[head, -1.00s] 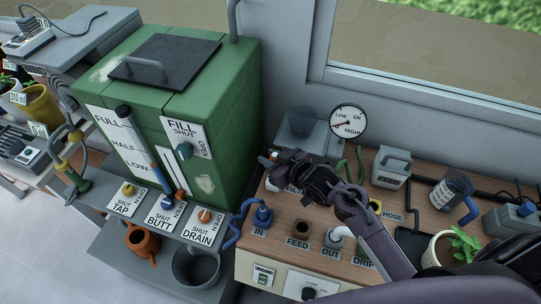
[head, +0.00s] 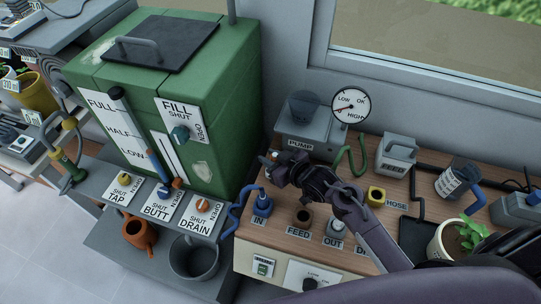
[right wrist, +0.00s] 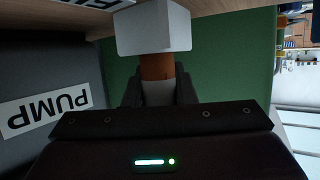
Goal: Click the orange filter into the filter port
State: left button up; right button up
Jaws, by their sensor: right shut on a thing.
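The orange filter (right wrist: 157,66) shows in the right wrist view as a short orange band above a pale grey section between my fingers. My right gripper (right wrist: 158,93) is shut on it. The orange end meets a pale block (right wrist: 153,28) fixed by the bench, apparently the filter port; how deep it sits I cannot tell. In the head view my right gripper (head: 273,165) is at the bench's back left, in front of the pump, and mostly hides filter and port. My left gripper is not in view.
The grey pump (head: 305,128) with its gauge (head: 350,107) stands behind my right gripper. The blue IN fitting (head: 262,203) and hose are close in front. The green tank (head: 215,85) is to the left. The FEED hole (head: 302,216) and yellow hose fitting (head: 376,195) are to the right.

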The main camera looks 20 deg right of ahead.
jog(key=shift+f, duration=0.5)
dwell(0.5)
jog(key=o, duration=1)
jog(key=shift+o, duration=0.2)
